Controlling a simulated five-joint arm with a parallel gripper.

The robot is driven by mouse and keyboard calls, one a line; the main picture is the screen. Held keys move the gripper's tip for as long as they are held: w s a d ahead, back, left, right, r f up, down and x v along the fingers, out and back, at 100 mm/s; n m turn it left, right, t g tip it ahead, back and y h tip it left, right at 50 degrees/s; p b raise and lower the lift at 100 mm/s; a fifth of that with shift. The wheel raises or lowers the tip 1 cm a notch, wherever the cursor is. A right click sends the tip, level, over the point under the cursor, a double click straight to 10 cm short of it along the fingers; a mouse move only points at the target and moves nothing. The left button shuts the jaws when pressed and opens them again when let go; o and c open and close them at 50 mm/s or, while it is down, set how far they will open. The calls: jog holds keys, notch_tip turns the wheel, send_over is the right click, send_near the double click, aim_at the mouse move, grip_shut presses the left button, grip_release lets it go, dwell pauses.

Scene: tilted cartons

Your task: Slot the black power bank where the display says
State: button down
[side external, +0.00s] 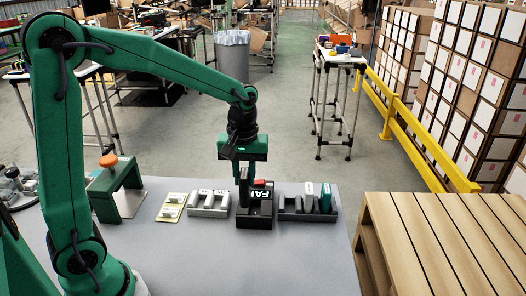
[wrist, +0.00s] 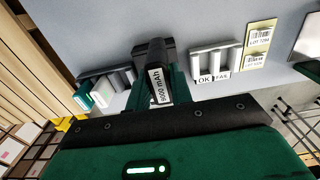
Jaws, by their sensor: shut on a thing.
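My gripper (side external: 243,194) points down at the black tester (side external: 262,218) and is shut on the black power bank (wrist: 155,85), whose label reads 9000 mAh in the wrist view. The power bank is upright at the tester; I cannot tell whether it is seated in it or just above. The tester's display (side external: 261,200) shows white letters, FAI legible, with a red patch beside it. The grey two-slot rack (side external: 208,211) stands left of the tester. In the wrist view its labels read OK (wrist: 205,79) and FAIL (wrist: 221,76); both slots look empty.
Right of the tester, a dark rack (side external: 291,215) holds a white power bank (side external: 309,195) and a teal one (side external: 325,199). A yellow card (side external: 171,207) lies left of the grey rack. A green stand with an orange knob (side external: 108,160) is further left. The front table is clear.

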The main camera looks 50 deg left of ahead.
jog(key=s+a+f, duration=0.1)
jog(key=s+a, duration=0.1)
jog(key=a, duration=0.6)
jog(key=s+a+f, duration=0.2)
jog(key=a, duration=0.6)
jog(key=shift+s, duration=0.3)
jog(key=shift+f, duration=0.35)
jog(key=shift+f, duration=3)
jog(key=shift+f, duration=0.25)
jog(key=c, duration=1.2)
grip_release()
jog(key=c, duration=0.3)
jog(key=shift+r, duration=0.15)
